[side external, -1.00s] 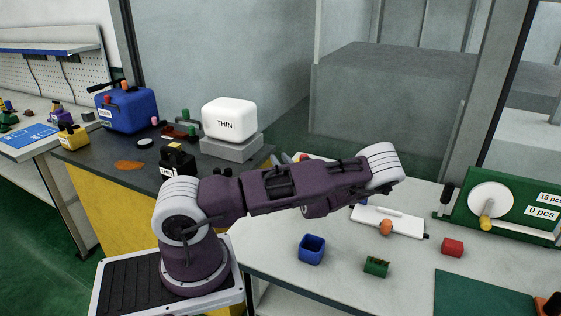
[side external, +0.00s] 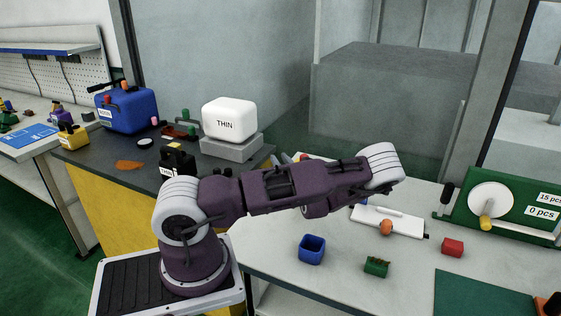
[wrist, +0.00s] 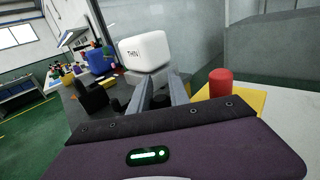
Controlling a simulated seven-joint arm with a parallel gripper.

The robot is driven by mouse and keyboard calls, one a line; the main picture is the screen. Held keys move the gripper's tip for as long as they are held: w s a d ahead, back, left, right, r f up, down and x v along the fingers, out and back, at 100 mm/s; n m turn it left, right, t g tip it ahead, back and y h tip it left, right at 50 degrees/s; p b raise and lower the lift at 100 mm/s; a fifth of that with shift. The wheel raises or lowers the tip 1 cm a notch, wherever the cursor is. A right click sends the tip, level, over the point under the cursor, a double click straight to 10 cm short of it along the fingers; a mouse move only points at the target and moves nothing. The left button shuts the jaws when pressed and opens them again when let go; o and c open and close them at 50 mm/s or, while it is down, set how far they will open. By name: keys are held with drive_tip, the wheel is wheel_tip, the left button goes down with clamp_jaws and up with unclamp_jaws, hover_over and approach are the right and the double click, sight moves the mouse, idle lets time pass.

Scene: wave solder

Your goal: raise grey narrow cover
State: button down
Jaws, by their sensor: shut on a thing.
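My gripper's two grey fingers (wrist: 161,93) reach forward in the wrist view, pointing toward the white box marked THIN. A small dark grey piece (wrist: 160,101) shows low between them; it fits the grey narrow cover, but its shape is mostly hidden. The fingers are shut on it. In the side view only the tips of my gripper (side external: 287,158) show behind my arm, near the dark bench's right end. The cover cannot be made out there.
The white THIN box (side external: 229,119) stands on a grey base (side external: 231,147) on the dark bench. A red cylinder (wrist: 220,82) stands close right of the fingers. A blue open cup (side external: 312,249), a green block (side external: 376,267) and a red block (side external: 452,247) sit on the white table.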

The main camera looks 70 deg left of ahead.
drive_tip(key=shift+d+r, duration=0.1)
idle(0.3)
drive_tip(key=shift+w+d+r+m+y, duration=0.25)
drive_tip(key=shift+w+r+m+y, duration=0.05)
drive_tip(key=shift+r+m+y, duration=0.4)
drive_tip(key=w+d+r+m+t+y, duration=0.1)
drive_tip(key=m, duration=0.1)
drive_tip(key=w+d+r+m+t+y, duration=0.1)
drive_tip(key=r+m+y, duration=0.1)
drive_tip(key=shift+d, duration=0.1)
drive_tip(key=m+t, duration=0.1)
drive_tip(key=w+d+r+m+y, duration=0.1)
drive_tip(key=m, duration=0.1)
drive_tip(key=shift+w+d+r+t, duration=0.15)
drive_tip(key=shift+w+d+t, duration=0.1)
drive_tip(key=shift+t, duration=0.15)
drive_tip(key=shift+w+d+r+m+t+y, duration=0.25)
drive_tip(key=shift+w+d+m+t, duration=0.2)
drive_tip(key=shift+m+t, duration=0.4)
drive_tip(key=shift+w+d+r+m+t+y, duration=0.15)
drive_tip(key=shift+w+d+m+t+y, duration=0.3)
drive_tip(key=shift+m, duration=0.6)
drive_tip(key=shift+a+t+h, duration=0.1)
drive_tip(key=shift+t+h, duration=0.2)
drive_tip(key=c, duration=1.2)
unclamp_jaws()
